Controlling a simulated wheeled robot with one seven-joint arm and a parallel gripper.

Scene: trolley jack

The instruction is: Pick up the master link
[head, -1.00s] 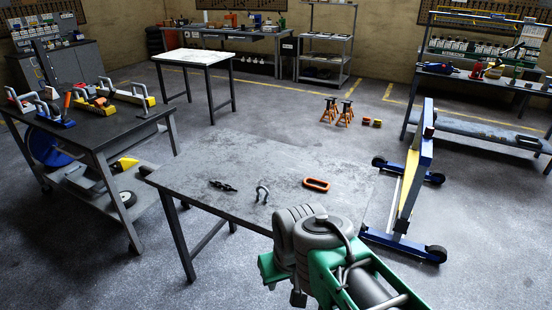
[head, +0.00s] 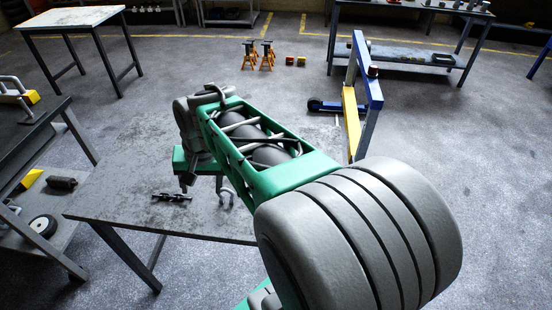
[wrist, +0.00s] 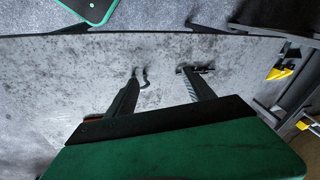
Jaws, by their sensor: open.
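The master link, an orange oblong ring earlier on the workbench (head: 115,195), is hidden behind my arm in the head view now. In the wrist view only a small orange sliver (wrist: 92,117) shows at the left edge of my gripper's palm, probably part of it. My gripper (wrist: 160,76) is open, with two dark fingers apart and nothing seen between them. It is over the bench, near a grey shackle (wrist: 143,78) and a dark chain-like fitting (wrist: 204,70). I cannot tell its height above the bench.
The dark fitting (head: 171,197) lies on the bench left of my gripper in the head view. A blue and yellow jack or hoist frame (head: 352,110) stands beyond the bench. Orange axle stands (head: 258,55) are on the floor behind. Another loaded workbench is at left.

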